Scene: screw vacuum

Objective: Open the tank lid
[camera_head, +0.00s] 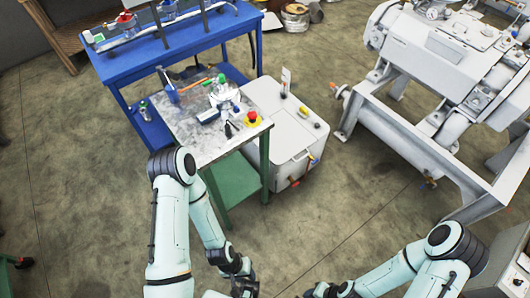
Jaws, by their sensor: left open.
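A white box-like tank (256,164) stands on the floor right of the small work table. Its flat white lid (284,143) lies level and looks closed. My right gripper (322,291) is at the bottom edge, right of the left one. It is partly cut off, and its jaws cannot be made out.
A small green-legged table (180,124) holds tools and a red-and-yellow button (252,118). A blue bench (165,56) stands behind it. A large grey machine (445,50) on a frame stands at the right. The floor (350,205) between the tank and my right arm is clear.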

